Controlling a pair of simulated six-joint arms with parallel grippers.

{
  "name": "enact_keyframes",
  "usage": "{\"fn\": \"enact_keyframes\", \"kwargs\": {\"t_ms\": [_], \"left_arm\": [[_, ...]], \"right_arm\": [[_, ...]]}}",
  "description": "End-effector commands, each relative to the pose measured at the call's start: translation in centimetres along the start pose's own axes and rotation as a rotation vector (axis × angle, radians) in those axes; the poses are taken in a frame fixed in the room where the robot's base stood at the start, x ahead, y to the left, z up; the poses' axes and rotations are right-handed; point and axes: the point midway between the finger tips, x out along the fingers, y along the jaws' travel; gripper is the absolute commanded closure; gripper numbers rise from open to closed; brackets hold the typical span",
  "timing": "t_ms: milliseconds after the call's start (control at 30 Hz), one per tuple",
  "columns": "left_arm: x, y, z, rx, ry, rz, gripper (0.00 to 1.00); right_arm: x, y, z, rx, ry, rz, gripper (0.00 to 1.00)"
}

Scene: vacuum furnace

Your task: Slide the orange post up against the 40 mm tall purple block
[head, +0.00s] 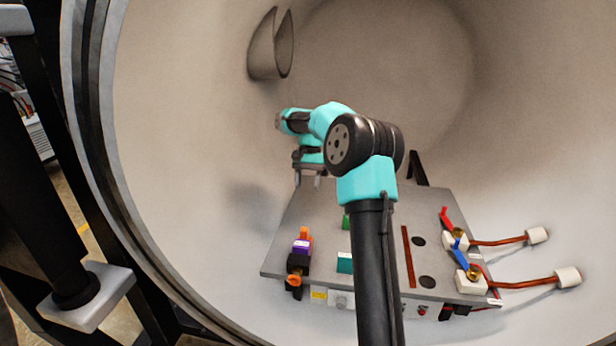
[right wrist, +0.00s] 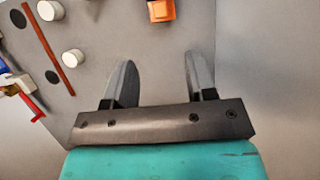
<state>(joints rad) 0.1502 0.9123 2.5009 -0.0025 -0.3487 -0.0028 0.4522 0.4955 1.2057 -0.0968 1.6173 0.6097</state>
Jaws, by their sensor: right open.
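The orange post (head: 304,233) stands on the left part of the grey plate, just behind the purple block (head: 301,246) in the head view. I cannot tell whether the two touch. My right gripper (head: 308,182) is above the plate's far left part, behind the orange post. In the right wrist view its two fingers (right wrist: 160,60) are spread apart with nothing between them. An orange piece (right wrist: 160,12), probably the post, is cut off by the top edge there, beyond the fingertips. The purple block is not visible in that view. My left gripper is not in view.
The grey plate (head: 280,258) also holds a dark block (head: 298,262), a green block (head: 346,222), a teal block (head: 344,263), a red-brown strip (head: 408,256) and valve-like fittings (head: 470,282) at right. White cylinders (right wrist: 73,57) show in the wrist view. The curved furnace wall surrounds the plate.

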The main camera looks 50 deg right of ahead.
Motion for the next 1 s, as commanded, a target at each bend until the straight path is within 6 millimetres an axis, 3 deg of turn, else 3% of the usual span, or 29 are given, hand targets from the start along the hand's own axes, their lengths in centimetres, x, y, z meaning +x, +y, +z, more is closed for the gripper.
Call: {"fn": "enact_keyframes", "kwargs": {"t_ms": [233,700,867,1000], "left_arm": [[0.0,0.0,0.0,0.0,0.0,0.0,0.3],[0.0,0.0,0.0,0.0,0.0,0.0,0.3],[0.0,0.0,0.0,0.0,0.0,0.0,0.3],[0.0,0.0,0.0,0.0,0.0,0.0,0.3]], "right_arm": [[-1.9,0.0,0.0,0.0,0.0,0.0,0.49],[-2.0,0.0,0.0,0.0,0.0,0.0,0.49],[-1.4,-0.7,0.1,-0.027,0.011,-0.011,0.49],[0.6,-2.9,0.3,-0.111,0.052,-0.05,0.49]]}}
